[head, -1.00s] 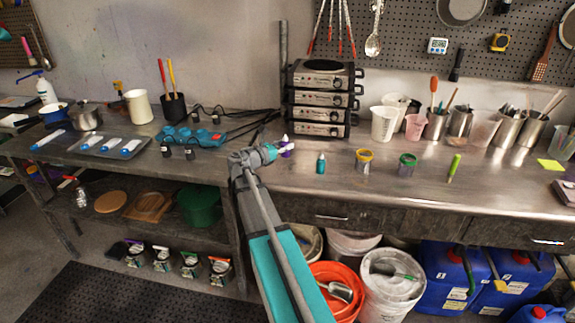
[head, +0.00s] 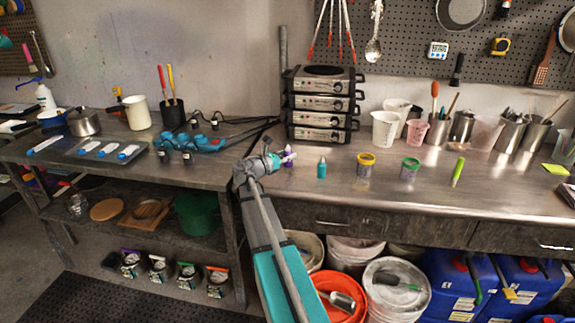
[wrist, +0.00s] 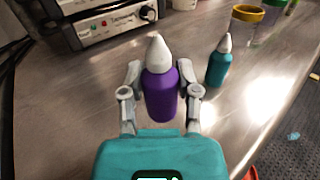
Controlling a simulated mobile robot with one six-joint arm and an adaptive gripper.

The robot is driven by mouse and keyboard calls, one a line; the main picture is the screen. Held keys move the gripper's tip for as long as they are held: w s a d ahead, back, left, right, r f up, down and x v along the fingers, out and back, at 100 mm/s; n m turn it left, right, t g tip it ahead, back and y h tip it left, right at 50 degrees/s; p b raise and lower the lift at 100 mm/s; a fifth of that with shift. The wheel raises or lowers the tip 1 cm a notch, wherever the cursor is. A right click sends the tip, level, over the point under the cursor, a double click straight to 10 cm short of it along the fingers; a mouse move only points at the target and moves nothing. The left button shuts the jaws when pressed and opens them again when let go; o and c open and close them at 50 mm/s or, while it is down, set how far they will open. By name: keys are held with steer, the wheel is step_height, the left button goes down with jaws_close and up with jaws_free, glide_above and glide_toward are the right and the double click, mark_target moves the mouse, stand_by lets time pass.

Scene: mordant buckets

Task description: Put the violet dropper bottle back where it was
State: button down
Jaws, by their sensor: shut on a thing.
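The violet dropper bottle (wrist: 161,97), with a white pointed cap, stands upright between the two fingers of my gripper (wrist: 160,82) in the wrist view. My gripper is shut on it. In the head view the violet bottle (head: 289,160) is small and partly covered by my gripper (head: 283,157), close over the metal counter (head: 305,190). I cannot tell whether its base touches the counter. A teal dropper bottle (head: 322,168) with a white tip stands just right of it, apart; it also shows in the wrist view (wrist: 218,68).
A yellow-lidded jar (head: 365,165), a green-lidded jar (head: 409,169) and a green marker (head: 458,172) stand farther right. Stacked hot plates (head: 322,105) stand behind. The counter in front of the small bottles is clear.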

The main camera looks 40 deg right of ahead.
mark_target(288, 163)
steer(key=shift+w+d+f+b, duration=0.2)
steer(key=shift+d+f+b, duration=0.05)
steer(key=shift+f+b, duration=1.65)
steer(key=shift+f, duration=0.1)
steer(key=shift+f, duration=0.15)
steer(key=shift+c, duration=1.7)
jaws_free()
steer(key=shift+r, duration=0.25)
steer(key=a, duration=1.2)
steer(key=shift+s+f, duration=0.1)
steer(key=shift+s, duration=0.1)
